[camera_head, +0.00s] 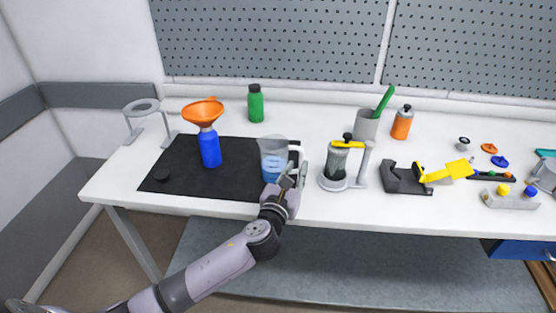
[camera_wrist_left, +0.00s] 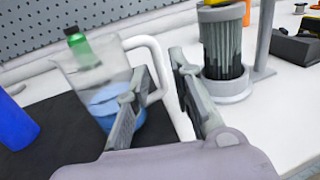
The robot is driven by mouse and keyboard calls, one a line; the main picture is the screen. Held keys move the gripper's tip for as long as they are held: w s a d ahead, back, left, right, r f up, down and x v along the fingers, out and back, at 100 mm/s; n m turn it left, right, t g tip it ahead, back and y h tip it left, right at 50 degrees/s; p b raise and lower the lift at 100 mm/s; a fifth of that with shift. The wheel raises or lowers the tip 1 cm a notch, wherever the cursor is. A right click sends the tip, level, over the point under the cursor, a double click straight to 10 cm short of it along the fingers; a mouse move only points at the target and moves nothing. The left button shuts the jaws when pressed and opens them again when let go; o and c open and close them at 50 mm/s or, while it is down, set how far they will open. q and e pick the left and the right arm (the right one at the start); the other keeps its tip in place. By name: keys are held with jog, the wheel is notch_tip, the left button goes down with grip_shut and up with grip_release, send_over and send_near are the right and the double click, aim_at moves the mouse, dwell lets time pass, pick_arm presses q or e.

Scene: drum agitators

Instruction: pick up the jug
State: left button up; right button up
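The jug (camera_head: 273,160) is clear, with blue liquid low inside and a white handle on its right side. It stands upright at the right part of the black mat (camera_head: 236,182). My left gripper (camera_head: 290,178) is at the jug's handle side. In the left wrist view, the jug (camera_wrist_left: 92,75) is on the left, and my left gripper (camera_wrist_left: 158,95) has its two fingers apart, with the white handle between and just beyond them. I cannot tell whether either finger touches the handle. My right gripper is not in view.
A blue bottle with an orange funnel (camera_head: 204,112) stands left of the jug. A grey stand holding a dark ribbed cylinder (camera_head: 338,163) is close to the gripper's right. A green bottle (camera_head: 256,104) stands behind. The mat's front left is mostly clear.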

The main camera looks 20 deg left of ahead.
aim_at(301, 157)
pick_arm(q)
jog(key=w, duration=0.6)
jog(key=shift+w+a+p, duration=0.3)
jog(key=shift+w, duration=0.05)
jog(key=shift+c, duration=0.3)
grip_shut()
